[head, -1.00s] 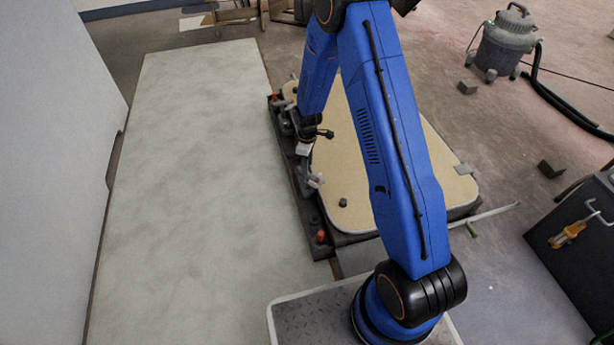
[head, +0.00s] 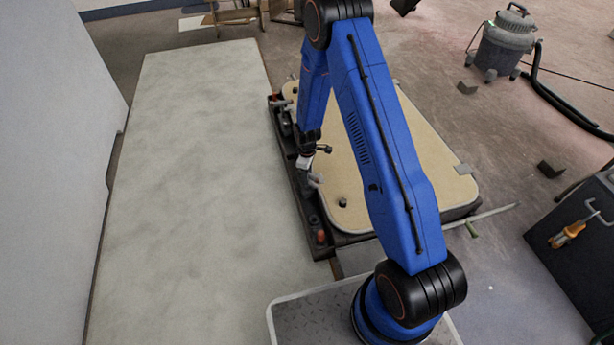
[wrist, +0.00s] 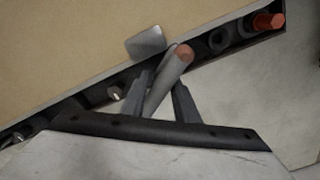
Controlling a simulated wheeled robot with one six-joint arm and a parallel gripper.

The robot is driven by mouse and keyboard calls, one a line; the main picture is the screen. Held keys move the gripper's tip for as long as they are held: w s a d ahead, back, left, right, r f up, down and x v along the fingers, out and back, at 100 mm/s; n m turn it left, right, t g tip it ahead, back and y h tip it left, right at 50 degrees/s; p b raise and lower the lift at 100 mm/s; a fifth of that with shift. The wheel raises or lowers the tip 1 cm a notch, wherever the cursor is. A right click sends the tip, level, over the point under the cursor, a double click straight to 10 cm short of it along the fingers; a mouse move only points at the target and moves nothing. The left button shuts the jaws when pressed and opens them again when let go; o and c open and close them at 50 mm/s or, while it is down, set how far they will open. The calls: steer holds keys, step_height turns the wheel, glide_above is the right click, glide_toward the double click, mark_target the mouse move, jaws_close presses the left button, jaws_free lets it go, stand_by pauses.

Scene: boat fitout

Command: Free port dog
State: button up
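The tan hatch panel (head: 410,150) lies in a dark frame (head: 312,225) on the floor. A grey dog lever (wrist: 167,82) with a copper-coloured end stands at the frame edge in the wrist view. In the head view a grey lever (head: 316,180) shows just below my gripper (head: 304,164). In the wrist view my gripper (wrist: 160,80) has its two dark fingers apart, one on each side of the lever. A gap shows on the left side; contact on the right side is unclear. The lever's lower part is hidden by my gripper.
A grey tab (wrist: 145,42) sits at the panel edge close to the fingers. An orange-red knob (wrist: 268,22) is farther along the frame. A long pale slab (head: 190,180) lies left of the hatch. A shop vacuum (head: 503,42) and dark cabinet (head: 570,260) stand right.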

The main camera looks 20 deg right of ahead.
jaws_close()
steer(key=shift+w+r, duration=0.1)
steer(key=shift+w, duration=0.05)
stand_by(1.0)
steer(key=shift+o, duration=2.2)
jaws_free()
step_height(320, 180, up, 17)
steer(key=shift+r, duration=0.15)
